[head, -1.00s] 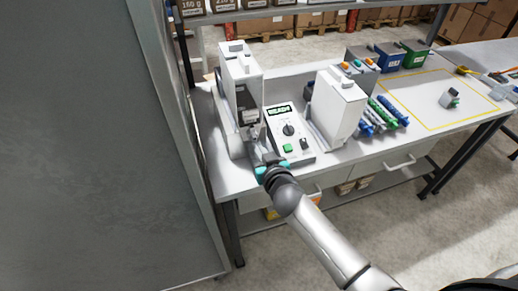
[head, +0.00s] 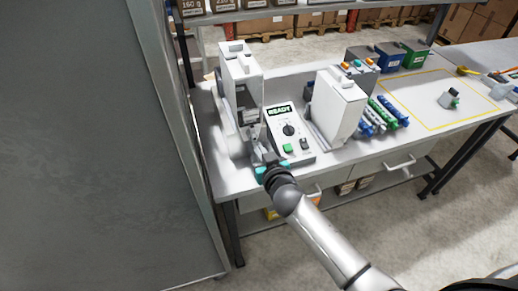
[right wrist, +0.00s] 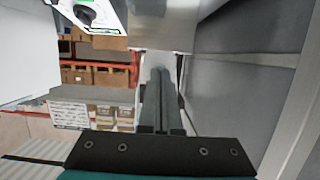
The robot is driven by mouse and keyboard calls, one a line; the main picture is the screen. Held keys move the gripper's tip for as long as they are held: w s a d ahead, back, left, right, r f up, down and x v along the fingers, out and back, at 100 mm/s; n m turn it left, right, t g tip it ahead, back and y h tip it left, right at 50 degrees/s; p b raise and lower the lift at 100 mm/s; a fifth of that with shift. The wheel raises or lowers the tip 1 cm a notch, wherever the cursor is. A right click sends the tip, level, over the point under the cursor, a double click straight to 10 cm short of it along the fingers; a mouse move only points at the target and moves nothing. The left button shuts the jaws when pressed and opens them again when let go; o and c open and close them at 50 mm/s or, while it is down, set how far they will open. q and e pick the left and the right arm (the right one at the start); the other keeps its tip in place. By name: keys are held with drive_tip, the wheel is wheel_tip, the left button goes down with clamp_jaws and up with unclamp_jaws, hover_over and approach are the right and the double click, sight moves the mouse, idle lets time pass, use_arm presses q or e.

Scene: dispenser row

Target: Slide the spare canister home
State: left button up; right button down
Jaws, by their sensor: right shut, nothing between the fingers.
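Two tall white canister-like housings stand on the bench. The left one (head: 243,72) stands at the bench's left end, with a dark grey mechanism (head: 248,117) on its front. The right one (head: 338,103) stands beyond the control box; I cannot tell which is the spare. My right gripper (head: 266,159) is at the bench's front edge, just in front of the left unit. Its fingers (right wrist: 161,100) are together and empty in the right wrist view, pointing at a pale grey surface (right wrist: 163,36). Whether they touch it is unclear. My left gripper is not in view.
A control box (head: 289,134) with a knob, a green button and a READY display sits between the units. Blue and green tubes (head: 384,114) lie right of them. A yellow-outlined area (head: 425,110) is mostly clear. A large grey panel (head: 90,150) stands close on the left.

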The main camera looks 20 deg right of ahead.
sight(255, 140)
drive_tip(key=shift+w, duration=0.15)
drive_tip(key=shift+w+a+b, duration=0.1)
drive_tip(key=shift+w+b, duration=0.55)
drive_tip(key=shift+w, duration=1.7)
drive_tip(key=s+p, duration=0.2)
drive_tip(key=s, duration=0.6)
